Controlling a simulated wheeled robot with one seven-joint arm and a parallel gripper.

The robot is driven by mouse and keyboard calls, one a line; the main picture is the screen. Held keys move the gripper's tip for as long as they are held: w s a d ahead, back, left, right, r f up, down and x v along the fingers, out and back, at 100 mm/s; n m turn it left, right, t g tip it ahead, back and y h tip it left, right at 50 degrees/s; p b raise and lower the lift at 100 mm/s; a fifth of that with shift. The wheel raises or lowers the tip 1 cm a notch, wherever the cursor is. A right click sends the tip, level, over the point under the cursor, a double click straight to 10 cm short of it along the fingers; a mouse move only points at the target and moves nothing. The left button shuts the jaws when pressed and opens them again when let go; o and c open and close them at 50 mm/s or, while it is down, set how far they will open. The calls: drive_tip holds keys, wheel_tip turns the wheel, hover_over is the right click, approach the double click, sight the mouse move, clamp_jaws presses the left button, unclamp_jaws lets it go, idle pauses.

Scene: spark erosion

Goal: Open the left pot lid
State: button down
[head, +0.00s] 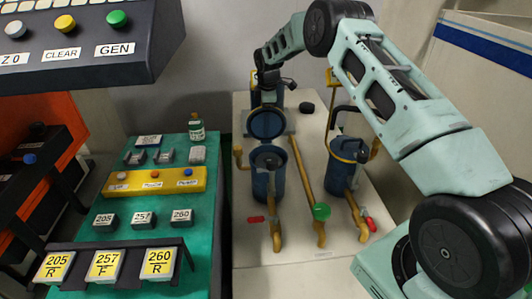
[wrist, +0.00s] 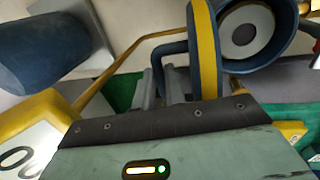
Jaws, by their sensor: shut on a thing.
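The left pot (head: 263,187) is a blue cylinder, and its open mouth shows from above. Its round blue lid (head: 267,124) stands tilted up steeply at the far side of the mouth. In the wrist view, the lid (wrist: 205,50) shows nearly edge-on with a yellow band. Beyond it, the left pot's open mouth (wrist: 252,30) shows a pale inside. My gripper (wrist: 160,82) is shut on the lid's dark bent handle (wrist: 172,50). In the head view, my gripper (head: 268,84) is behind the lid, with its fingertips mostly hidden.
The right pot (head: 345,174) has a yellow-rimmed lid lying on it. Yellow pipes with a green knob (head: 321,211) and red levers (head: 256,220) stand in front on the pale bench (head: 300,252). A green table (head: 202,250) with labelled blocks is at left.

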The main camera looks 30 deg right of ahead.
drive_tip(key=shift+w+d+r, duration=0.1)
drive_tip(key=shift+w+r, duration=0.05)
drive_tip(key=shift+w, duration=0.05)
drive_tip(key=shift+w+d+f+b, duration=0.2)
drive_tip(key=shift+w+d, duration=0.05)
drive_tip(key=shift+w, duration=0.15)
drive_tip(key=shift+w+d+f+b, duration=0.15)
drive_tip(key=shift+w+d, duration=0.05)
drive_tip(key=shift+w, duration=0.2)
drive_tip(key=c, duration=1.5)
unclamp_jaws()
drive_tip(key=shift+d, duration=0.1)
drive_tip(key=shift+r, duration=0.1)
drive_tip(key=r+p, duration=0.3)
drive_tip(key=r, duration=0.3)
drive_tip(key=shift+w+r+p, duration=0.15)
drive_tip(key=shift+w+p, duration=0.05)
drive_tip(key=shift+p, duration=0.2)
